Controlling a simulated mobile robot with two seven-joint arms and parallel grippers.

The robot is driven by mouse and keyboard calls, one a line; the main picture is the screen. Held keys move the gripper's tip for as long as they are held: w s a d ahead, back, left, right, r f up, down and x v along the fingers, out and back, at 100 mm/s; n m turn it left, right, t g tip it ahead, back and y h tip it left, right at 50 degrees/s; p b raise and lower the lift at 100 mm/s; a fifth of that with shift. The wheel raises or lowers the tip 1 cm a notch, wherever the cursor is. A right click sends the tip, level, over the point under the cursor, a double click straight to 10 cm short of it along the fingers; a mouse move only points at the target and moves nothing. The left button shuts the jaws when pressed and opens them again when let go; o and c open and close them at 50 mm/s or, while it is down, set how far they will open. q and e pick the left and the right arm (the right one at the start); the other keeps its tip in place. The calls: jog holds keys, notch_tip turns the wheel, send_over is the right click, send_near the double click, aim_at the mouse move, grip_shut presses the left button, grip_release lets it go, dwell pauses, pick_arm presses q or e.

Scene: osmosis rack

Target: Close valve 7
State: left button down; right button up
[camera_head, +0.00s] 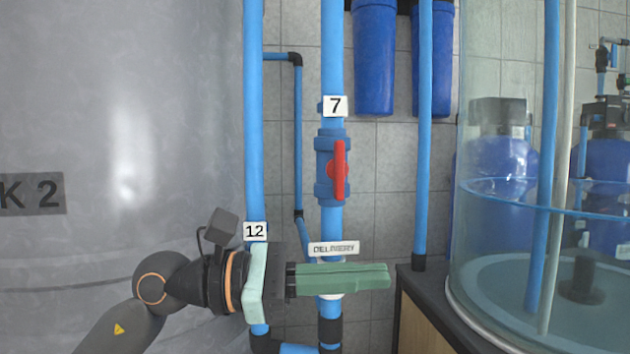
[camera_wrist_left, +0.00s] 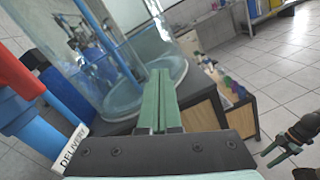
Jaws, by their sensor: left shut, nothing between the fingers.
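Valve 7 is a blue valve body (camera_head: 326,190) on a vertical blue pipe, below the white "7" label (camera_head: 335,106). Its red handle (camera_head: 339,170) stands upright, in line with the pipe. In the left wrist view the red handle (camera_wrist_left: 18,72) is large at the left edge. My left gripper (camera_head: 386,276) reaches in from the left below the valve, its green fingers shut and empty, pointing right and apart from the handle. The fingers also show in the left wrist view (camera_wrist_left: 160,75). My right gripper (camera_wrist_left: 276,154) shows small at the lower right there; its opening is unclear.
A "DELIVERY" label (camera_head: 334,248) is on the pipe just above my left fingers. A pipe labelled 12 (camera_head: 255,231) runs close by my left wrist. A clear water tank (camera_head: 480,230) stands on a dark-topped cabinet (camera_head: 425,300) at the right. A grey tank (camera_head: 120,130) fills the left.

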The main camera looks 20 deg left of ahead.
pick_arm(q)
jog(key=a+r+m+t+y+b, duration=0.2)
jog(key=a+r+m+t+y, duration=0.2)
jog(key=a+r+t+y, duration=0.15)
jog(key=t+y+b, duration=0.2)
jog(key=t+y, duration=0.3)
jog(key=t, duration=0.1)
send_near(333, 153)
jog(key=shift+n+g, duration=0.25)
jog(key=shift+n, duration=0.05)
jog(key=p+x, duration=0.2)
jog(key=x, duration=0.3)
jog(key=shift+w+r, duration=0.15)
jog(key=shift+r, duration=0.05)
jog(key=shift+w+d, duration=0.1)
jog(key=shift+d, duration=0.05)
pick_arm(e)
jog(key=shift+a+f, duration=0.25)
jog(key=shift+f, duration=1)
jog(key=shift+w+r, duration=0.1)
